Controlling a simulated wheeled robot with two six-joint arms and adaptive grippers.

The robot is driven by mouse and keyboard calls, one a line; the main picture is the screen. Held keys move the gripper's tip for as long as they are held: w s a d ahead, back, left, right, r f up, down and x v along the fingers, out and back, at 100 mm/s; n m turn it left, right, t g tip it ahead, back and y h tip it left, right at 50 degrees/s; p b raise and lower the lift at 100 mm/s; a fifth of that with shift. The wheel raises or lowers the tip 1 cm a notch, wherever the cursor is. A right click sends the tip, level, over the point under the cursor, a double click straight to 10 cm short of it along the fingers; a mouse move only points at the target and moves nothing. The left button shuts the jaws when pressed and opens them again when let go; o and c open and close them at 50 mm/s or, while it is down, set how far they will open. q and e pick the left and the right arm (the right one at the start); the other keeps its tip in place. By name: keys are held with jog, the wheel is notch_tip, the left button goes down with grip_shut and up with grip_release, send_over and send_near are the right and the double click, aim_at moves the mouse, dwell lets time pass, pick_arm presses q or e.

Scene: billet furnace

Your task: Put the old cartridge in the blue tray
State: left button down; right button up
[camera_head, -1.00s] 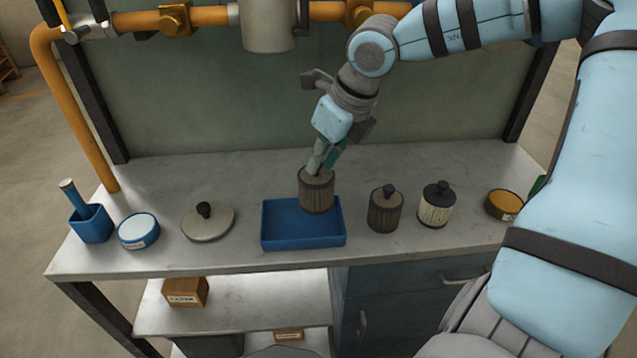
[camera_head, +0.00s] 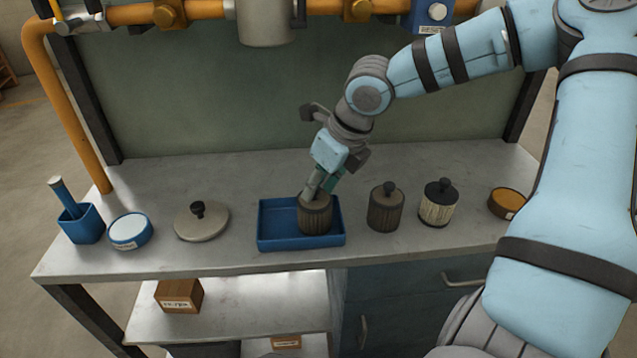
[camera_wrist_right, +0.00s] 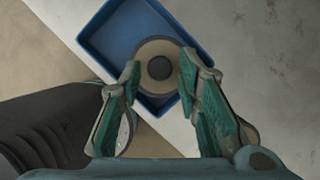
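A dark brown ribbed cartridge (camera_head: 315,215) stands upright in the right part of the blue tray (camera_head: 275,241) on the bench. My right gripper (camera_head: 310,192) is just above it, its fingers pointing down. In the right wrist view the fingertips (camera_wrist_right: 159,66) are spread on either side of the cartridge's dark knob (camera_wrist_right: 159,68), with a gap on each side. The cartridge also shows there over the tray (camera_wrist_right: 98,35). My left gripper is not in view.
To the right of the tray stand another dark ribbed cartridge (camera_head: 385,210), a paler cartridge (camera_head: 438,205) and an orange-topped round tin (camera_head: 505,203). To the left are a knobbed lid (camera_head: 202,224), a blue-rimmed round tin (camera_head: 130,231) and a blue cup (camera_head: 82,226). An orange pipe runs behind.

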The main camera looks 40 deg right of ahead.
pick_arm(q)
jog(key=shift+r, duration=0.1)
pick_arm(e)
jog(key=shift+r, duration=0.1)
